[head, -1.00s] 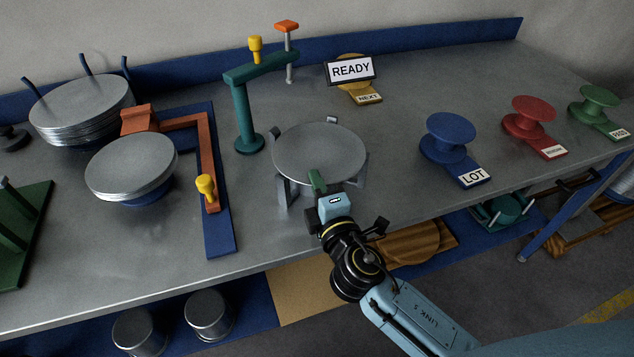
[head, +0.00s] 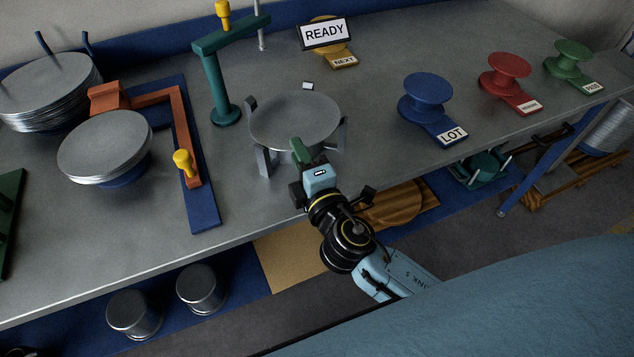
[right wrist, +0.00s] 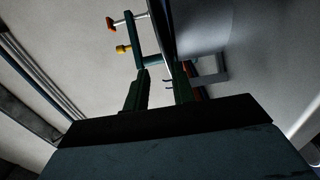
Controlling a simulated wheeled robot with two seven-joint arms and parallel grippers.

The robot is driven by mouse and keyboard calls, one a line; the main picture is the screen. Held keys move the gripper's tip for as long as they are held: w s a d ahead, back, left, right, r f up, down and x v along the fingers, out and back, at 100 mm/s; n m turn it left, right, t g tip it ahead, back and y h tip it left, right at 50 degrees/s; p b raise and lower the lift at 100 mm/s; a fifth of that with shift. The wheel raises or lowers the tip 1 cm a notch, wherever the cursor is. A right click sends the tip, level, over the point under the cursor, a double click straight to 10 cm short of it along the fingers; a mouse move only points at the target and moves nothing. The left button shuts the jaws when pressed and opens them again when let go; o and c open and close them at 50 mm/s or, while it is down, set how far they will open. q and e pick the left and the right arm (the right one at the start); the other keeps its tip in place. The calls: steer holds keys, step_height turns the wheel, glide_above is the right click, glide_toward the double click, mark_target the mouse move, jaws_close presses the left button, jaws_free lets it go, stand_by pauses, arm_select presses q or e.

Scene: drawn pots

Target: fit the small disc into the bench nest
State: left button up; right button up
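The small disc (head: 295,117) is a flat grey plate lying about level at the bench nest. The nest shows as grey upright posts (head: 264,162) around the disc's rim; the left post's top stands beside the disc. I cannot tell whether the disc is fully seated. My right gripper (head: 300,150), with green fingers, is at the disc's near edge. In the right wrist view its fingers (right wrist: 160,80) are apart with a gap between them, and the disc's dark edge (right wrist: 161,28) runs close to the right-hand finger. My left gripper is not in view.
A teal post with an arm (head: 217,75) stands behind left of the nest. A disc stack (head: 105,145) and orange bracket (head: 180,115) are at left. A READY sign (head: 324,33) is behind; blue (head: 427,97), red (head: 505,73) and green (head: 570,57) pedestals stand right.

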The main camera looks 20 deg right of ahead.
steer(key=s+b, duration=0.2)
steer(key=s, duration=0.8)
steer(key=shift+d, duration=0.15)
steer(key=shift+o, duration=0.4)
steer(key=shift+d, duration=0.1)
steer(key=s+d+f+m+g+h, duration=0.1)
steer(key=s+d+f+m+g, duration=0.15)
steer(key=f, duration=0.85)
steer(key=s+d+f+m+g, duration=0.15)
steer(key=f+m+g, duration=0.25)
steer(key=f, duration=0.6)
steer(key=s+d+f+m+g+h, duration=0.1)
steer(key=s+d+f+m+g, duration=0.2)
steer(key=f, duration=0.8)
steer(key=s+d+f+m+g, duration=0.2)
steer(key=s+f+m+g, duration=0.1)
steer(key=s+f, duration=0.7)
steer(key=s+d+f+m+g+y, duration=0.1)
steer(key=s+d+f+m+g, duration=0.1)
steer(key=s+f, duration=0.8)
steer(key=s+m+g, duration=0.1)
steer(key=s+g, duration=0.1)
steer(key=s, duration=0.2)
steer(key=shift+f, duration=0.2)
